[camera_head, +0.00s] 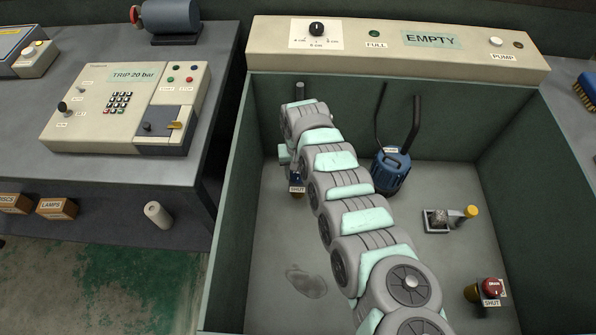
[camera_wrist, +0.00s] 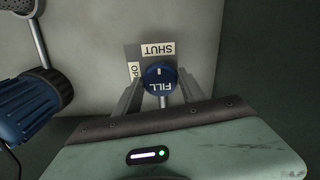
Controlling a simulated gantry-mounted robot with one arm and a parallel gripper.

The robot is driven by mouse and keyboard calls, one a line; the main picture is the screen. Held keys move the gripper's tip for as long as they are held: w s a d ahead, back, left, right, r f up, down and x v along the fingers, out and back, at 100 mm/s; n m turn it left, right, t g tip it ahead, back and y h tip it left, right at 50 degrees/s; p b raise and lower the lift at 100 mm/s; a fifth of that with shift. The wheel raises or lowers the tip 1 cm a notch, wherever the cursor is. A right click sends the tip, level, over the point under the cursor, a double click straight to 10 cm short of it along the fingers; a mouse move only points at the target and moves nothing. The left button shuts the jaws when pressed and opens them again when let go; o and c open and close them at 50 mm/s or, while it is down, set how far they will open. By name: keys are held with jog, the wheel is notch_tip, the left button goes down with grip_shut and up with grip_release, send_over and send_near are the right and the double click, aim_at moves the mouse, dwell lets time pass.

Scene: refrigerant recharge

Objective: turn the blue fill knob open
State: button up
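The blue fill knob (camera_wrist: 158,77), lettered FILL, shows in the wrist view with a short white mark on its face. A SHUT label (camera_wrist: 158,49) and a partly hidden OPEN label (camera_wrist: 135,72) sit on the plate around it. My gripper (camera_wrist: 160,86) has one finger on either side of the knob, with the tips close to its edges. I cannot tell whether the fingers touch it. In the head view my arm reaches down to the knob (camera_head: 296,176) at the bay's left side, and a SHUT tag (camera_head: 297,189) shows below it.
A blue canister (camera_head: 391,172) with dark hoses stands right of my arm and at the wrist view's left edge (camera_wrist: 28,105). The panel behind reads EMPTY (camera_head: 430,40). The bay's left wall (camera_head: 236,200) is near.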

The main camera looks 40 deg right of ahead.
jog(key=c, duration=0.9)
jog(key=shift+r+n+p, duration=0.1)
jog(key=shift+n+p, duration=0.2)
jog(key=shift+r+n+p, duration=0.1)
jog(key=shift+n+p, duration=0.95)
jog(key=shift+n, duration=0.15)
jog(key=n+p, duration=0.1)
jog(key=n, duration=0.4)
jog(key=shift+n, duration=0.3)
jog(key=n, duration=0.4)
jog(key=shift+f+p, duration=0.2)
jog(key=shift+p, duration=0.15)
jog(key=n, duration=0.5)
jog(key=shift+n, duration=0.3)
